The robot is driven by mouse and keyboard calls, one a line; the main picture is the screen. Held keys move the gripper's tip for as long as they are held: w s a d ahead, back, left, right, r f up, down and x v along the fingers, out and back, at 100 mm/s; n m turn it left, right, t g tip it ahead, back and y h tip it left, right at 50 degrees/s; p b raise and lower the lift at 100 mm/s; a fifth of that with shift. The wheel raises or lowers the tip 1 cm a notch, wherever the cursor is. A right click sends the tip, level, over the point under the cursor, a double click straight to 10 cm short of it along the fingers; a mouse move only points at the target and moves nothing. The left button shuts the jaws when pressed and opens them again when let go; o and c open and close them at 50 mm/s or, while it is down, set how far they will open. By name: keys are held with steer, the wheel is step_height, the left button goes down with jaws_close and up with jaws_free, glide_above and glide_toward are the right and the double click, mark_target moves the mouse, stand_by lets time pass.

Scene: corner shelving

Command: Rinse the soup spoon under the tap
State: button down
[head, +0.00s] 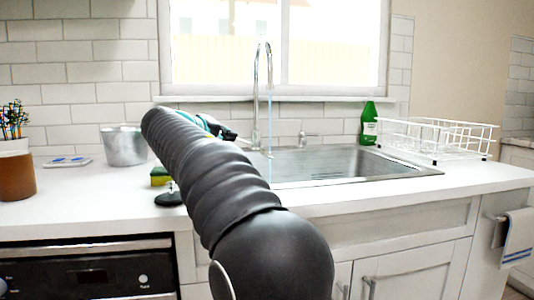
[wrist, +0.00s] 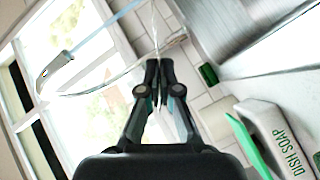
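The curved chrome tap (head: 257,90) stands behind the sink (head: 330,165), and a thin bluish stream of water (head: 270,135) falls from its spout. In the wrist view the tap (wrist: 120,83) and stream (wrist: 105,28) are at the upper left. My gripper (wrist: 156,62) has its fingertips close together at the picture's middle. A thin shiny piece, apparently the soup spoon (wrist: 155,22), sticks out beyond the fingertips. Its bowl is not clear. In the head view my arm hides much of the gripper (head: 232,135), which is beside the tap, left of the stream.
A green dish soap bottle (head: 369,124) and a white wire dish rack (head: 440,138) stand right of the tap. A metal pot (head: 124,146), a sponge (head: 159,176), a brown pot (head: 17,178) and a small tray (head: 67,162) are on the left counter. A window is behind.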

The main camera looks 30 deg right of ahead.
steer(key=shift+f+b+v, duration=0.15)
steer(key=shift+b+v, duration=0.1)
steer(key=shift+v, duration=0.55)
steer(key=shift+f+b+v, duration=0.15)
steer(key=shift+b+v, duration=0.1)
steer(key=shift+v, duration=0.55)
steer(key=shift+s+r, duration=0.1)
steer(key=s+a+r+p, duration=0.2)
steer(key=a+r, duration=0.1)
steer(key=a, duration=0.1)
steer(key=shift+s+r, duration=0.4)
stand_by(0.9)
